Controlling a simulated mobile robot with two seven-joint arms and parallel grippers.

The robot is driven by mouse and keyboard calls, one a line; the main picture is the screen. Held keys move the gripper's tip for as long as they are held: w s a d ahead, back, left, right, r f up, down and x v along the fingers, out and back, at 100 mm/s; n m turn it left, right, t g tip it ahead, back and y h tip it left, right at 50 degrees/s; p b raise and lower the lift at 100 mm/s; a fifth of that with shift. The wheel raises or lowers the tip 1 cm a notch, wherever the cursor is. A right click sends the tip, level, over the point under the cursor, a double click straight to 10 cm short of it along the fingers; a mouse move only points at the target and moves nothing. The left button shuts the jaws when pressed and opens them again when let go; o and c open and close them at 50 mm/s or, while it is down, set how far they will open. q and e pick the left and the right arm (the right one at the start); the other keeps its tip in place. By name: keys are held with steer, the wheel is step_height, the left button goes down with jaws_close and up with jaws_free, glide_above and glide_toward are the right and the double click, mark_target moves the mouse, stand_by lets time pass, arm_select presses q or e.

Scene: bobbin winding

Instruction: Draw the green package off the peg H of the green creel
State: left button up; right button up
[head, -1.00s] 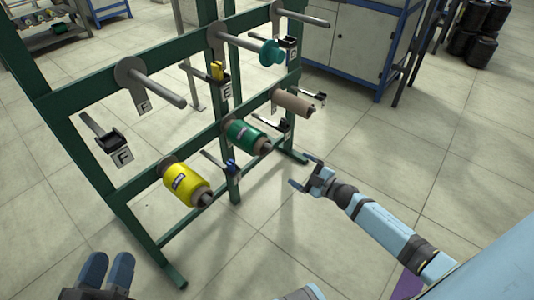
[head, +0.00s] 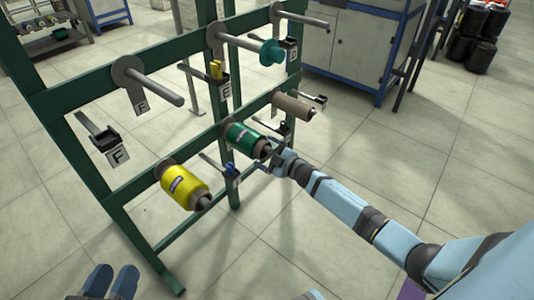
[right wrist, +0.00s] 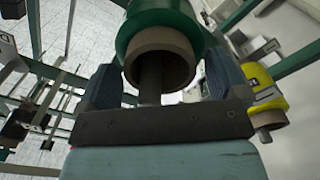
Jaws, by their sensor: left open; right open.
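The green package (head: 243,138) sits on a lower-row peg of the green creel (head: 75,140). Its peg letter is not legible from here. My right gripper (head: 273,162) is open at the package's free end. In the right wrist view, the package (right wrist: 150,22) shows its brown tube end (right wrist: 145,45) with the peg (right wrist: 151,85) inside. There the open fingers of my right gripper (right wrist: 166,78) stand either side of the tube end; contact cannot be told. My left gripper (head: 112,282) is open and empty at the bottom left, away from the creel.
A yellow package (head: 184,187) hangs on the peg to the left, and a bare brown tube (head: 291,106) on the peg to the right. Upper peg F (head: 155,85) is empty. A teal spool (head: 272,52) is on an upper peg. The floor in front is clear.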

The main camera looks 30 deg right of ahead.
steer(key=c, duration=0.9)
steer(key=shift+r+p, duration=0.3)
steer(key=shift+p, duration=0.1)
